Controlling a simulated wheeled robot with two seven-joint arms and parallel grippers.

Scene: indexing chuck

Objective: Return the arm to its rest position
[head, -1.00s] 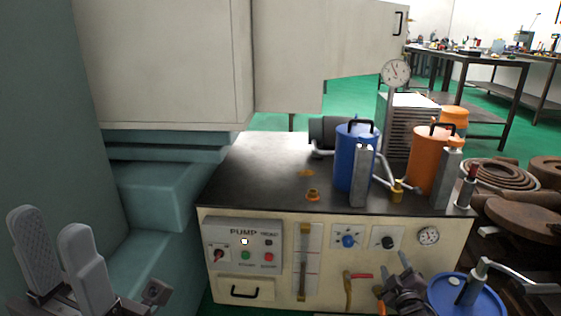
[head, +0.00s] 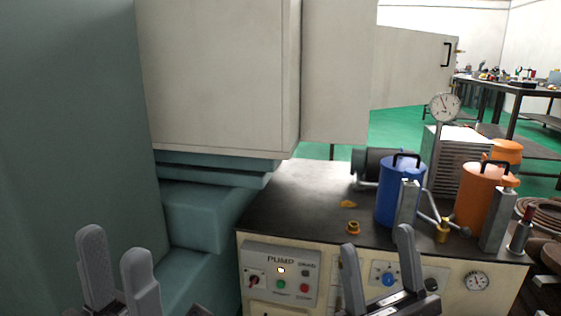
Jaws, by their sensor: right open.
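My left gripper (head: 117,248) is at the lower left of the head view, fingers pointing up, in front of the teal machine body. A gap shows between its two grey fingers, and nothing is between them. My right gripper (head: 378,250) is at the bottom centre right, fingers pointing up and spread apart, empty. It overlaps the front of the pump cabinet (head: 255,300) in the picture. The forearms are mostly cut off by the bottom edge, so the full arm poses are hidden.
The teal machine (head: 70,130) fills the left side. A pale door (head: 410,75) hangs above. Green floor is open behind.

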